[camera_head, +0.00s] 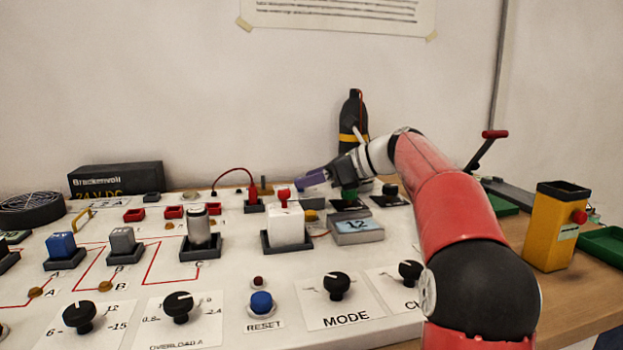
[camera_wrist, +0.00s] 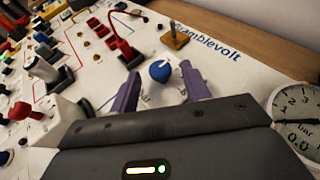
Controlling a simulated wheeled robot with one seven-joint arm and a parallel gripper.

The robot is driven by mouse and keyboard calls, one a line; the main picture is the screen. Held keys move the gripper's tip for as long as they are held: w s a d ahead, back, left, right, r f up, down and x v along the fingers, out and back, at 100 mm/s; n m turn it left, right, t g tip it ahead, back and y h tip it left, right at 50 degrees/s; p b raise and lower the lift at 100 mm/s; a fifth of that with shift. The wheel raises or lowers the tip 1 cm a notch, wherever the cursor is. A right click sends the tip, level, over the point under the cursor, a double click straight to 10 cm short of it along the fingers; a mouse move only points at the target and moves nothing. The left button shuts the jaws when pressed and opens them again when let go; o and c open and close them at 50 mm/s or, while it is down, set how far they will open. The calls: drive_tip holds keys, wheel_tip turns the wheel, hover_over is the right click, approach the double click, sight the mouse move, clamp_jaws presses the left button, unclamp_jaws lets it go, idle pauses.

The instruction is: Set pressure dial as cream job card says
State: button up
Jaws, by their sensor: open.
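A blue knob (camera_wrist: 160,70) with a white pointer mark sits on the white panel in the wrist view, likely the pressure dial. My gripper (camera_wrist: 160,74) is open, its purple fingers on either side of the knob in the picture. I cannot tell whether they touch it. A round gauge (camera_wrist: 297,112) marked "bar", with a 0.0 readout, is at the right edge. In the head view my gripper (camera_head: 312,178) is over the panel's far side, and the knob is hidden. A pale sheet (camera_head: 340,16) is taped to the wall, cut off and unreadable; I cannot tell if it is the job card.
A red lever plug with a cable (camera_wrist: 120,48) and a brass post (camera_wrist: 174,38) stand near the knob. A white block with a red top (camera_head: 286,222) and a grey display box (camera_head: 356,230) stand nearby. Several black knobs line the front; a yellow box (camera_head: 555,228) is at right.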

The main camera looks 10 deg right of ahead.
drive_tip(key=v, duration=0.7)
drive_tip(key=shift+s+d+r, duration=0.1)
drive_tip(key=shift+s+d, duration=0.05)
drive_tip(key=shift+d, duration=0.05)
drive_tip(key=shift+s, duration=0.1)
